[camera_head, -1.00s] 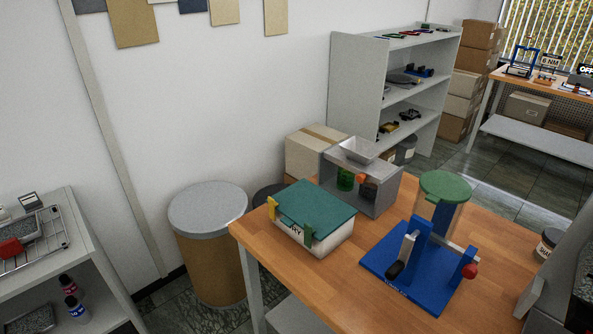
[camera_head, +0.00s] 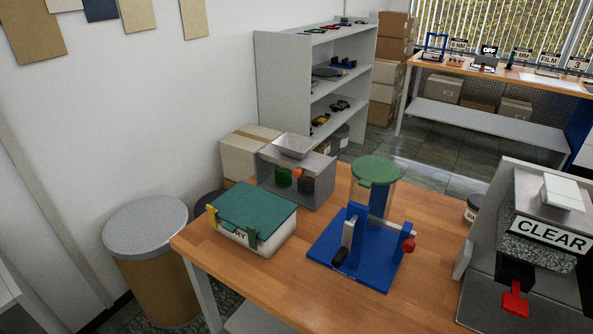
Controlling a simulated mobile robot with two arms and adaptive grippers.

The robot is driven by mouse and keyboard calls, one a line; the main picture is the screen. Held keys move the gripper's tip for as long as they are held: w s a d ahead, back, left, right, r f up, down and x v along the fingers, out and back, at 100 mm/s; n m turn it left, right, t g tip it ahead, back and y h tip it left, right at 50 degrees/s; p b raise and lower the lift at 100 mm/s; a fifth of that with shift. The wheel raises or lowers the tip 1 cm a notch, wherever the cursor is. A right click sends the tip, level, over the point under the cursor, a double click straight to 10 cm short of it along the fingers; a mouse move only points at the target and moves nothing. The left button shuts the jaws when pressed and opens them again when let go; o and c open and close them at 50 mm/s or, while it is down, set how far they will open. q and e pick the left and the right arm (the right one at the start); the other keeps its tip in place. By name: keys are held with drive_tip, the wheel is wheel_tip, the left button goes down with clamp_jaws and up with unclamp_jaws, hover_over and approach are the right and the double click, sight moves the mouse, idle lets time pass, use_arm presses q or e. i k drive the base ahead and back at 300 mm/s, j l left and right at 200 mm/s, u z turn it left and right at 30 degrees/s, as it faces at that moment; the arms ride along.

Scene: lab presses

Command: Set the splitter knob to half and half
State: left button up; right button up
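A grey box-shaped device (camera_head: 318,188) with a pale hopper (camera_head: 292,146) on top stands at the back left of the wooden table. It looks like the splitter, but I see no label on it. A small orange-red knob (camera_head: 299,173) shows on its front, beside a green part (camera_head: 284,179). The knob's setting is too small to read. Neither of my grippers is in view.
On the wooden table (camera_head: 225,268), a teal-lidded box (camera_head: 254,213) and a blue-based device (camera_head: 325,262) with a green-topped clear cylinder stand in front. A machine marked CLEAR (camera_head: 550,236) stands at right. A drum (camera_head: 150,260) stands left of the table.

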sight(298, 172)
drive_tip(key=i+j+u, duration=0.2)
drive_tip(key=j, duration=0.2)
drive_tip(key=j+u, duration=0.15)
drive_tip(key=j, duration=0.25)
drive_tip(key=i+j+u, duration=0.2)
drive_tip(key=j, duration=0.15)
